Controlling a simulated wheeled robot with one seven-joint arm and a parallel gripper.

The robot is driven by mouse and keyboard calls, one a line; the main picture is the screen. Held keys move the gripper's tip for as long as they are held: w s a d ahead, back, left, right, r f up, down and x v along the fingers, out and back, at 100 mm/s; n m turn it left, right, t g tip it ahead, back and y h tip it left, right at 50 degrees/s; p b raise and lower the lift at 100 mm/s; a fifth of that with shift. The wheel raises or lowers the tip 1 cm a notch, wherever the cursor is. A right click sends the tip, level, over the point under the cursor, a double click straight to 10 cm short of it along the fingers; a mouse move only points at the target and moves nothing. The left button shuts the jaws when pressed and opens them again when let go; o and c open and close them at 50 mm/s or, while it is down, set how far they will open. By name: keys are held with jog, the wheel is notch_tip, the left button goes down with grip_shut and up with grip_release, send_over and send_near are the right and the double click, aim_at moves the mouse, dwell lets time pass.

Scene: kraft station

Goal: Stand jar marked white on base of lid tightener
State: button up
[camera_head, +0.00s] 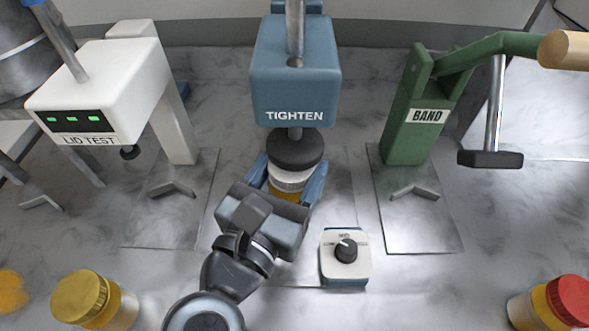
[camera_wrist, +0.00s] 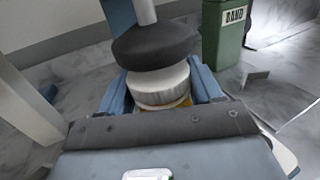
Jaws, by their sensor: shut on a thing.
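The white-lidded jar (camera_head: 288,180) with amber contents stands upright under the black round head of the lid tightener (camera_head: 295,85), a blue machine marked TIGHTEN. My gripper (camera_head: 290,185) is shut on this jar, one blue finger on each side. In the wrist view the white lid (camera_wrist: 158,84) shows between the fingers, just below the black head (camera_wrist: 155,45). The jar's bottom and the tightener's base (camera_head: 343,195) under it are mostly hidden by my gripper, so I cannot tell whether the jar touches the base.
A dial box (camera_head: 345,257) sits right of my gripper. The white LID TEST machine (camera_head: 105,90) stands left, the green BAND press (camera_head: 415,110) right. A yellow-lidded jar (camera_head: 82,297) is front left; a red-lidded jar (camera_head: 568,300) is front right.

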jog(key=shift+w+d, duration=0.25)
jog(key=shift+w, duration=0.35)
jog(key=shift+f+p, duration=0.4)
jog(key=shift+f, duration=1.35)
jog(key=shift+f, duration=0.15)
jog(key=o, duration=1.5)
